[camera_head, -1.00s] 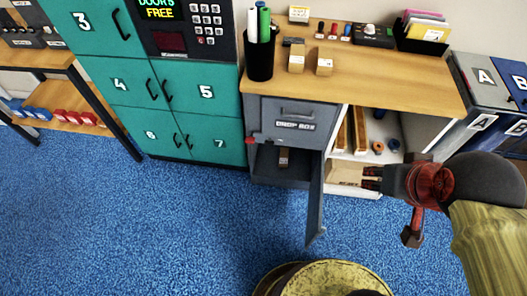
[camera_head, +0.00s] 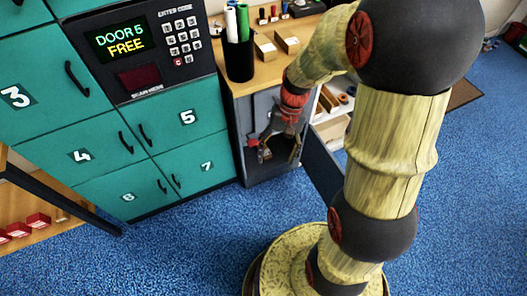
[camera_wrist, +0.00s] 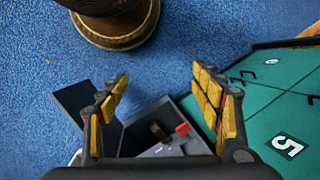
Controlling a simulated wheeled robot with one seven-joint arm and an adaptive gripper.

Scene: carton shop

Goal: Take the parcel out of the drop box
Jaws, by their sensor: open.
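The grey drop box (camera_head: 243,118) stands under the wooden counter, right of the teal lockers. Its door (camera_head: 322,165) hangs open to the right; in the wrist view the door (camera_wrist: 85,105) is at the left. A small brown parcel (camera_wrist: 157,130) lies inside the dark lower compartment in the wrist view. In the head view my arm and gripper (camera_head: 278,150) cover the opening, and I cannot make out the parcel there. My gripper (camera_wrist: 160,76) is open and empty, its fingers spread in front of the compartment. The parcel appears between them, farther off.
A red latch piece (camera_wrist: 183,129) sits at the compartment's edge. Teal lockers (camera_head: 195,150) with handles stand close on the left. The counter (camera_head: 268,75) above holds a pen cup (camera_head: 239,60) and small boxes (camera_head: 265,47). Blue floor (camera_head: 190,240) in front is clear.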

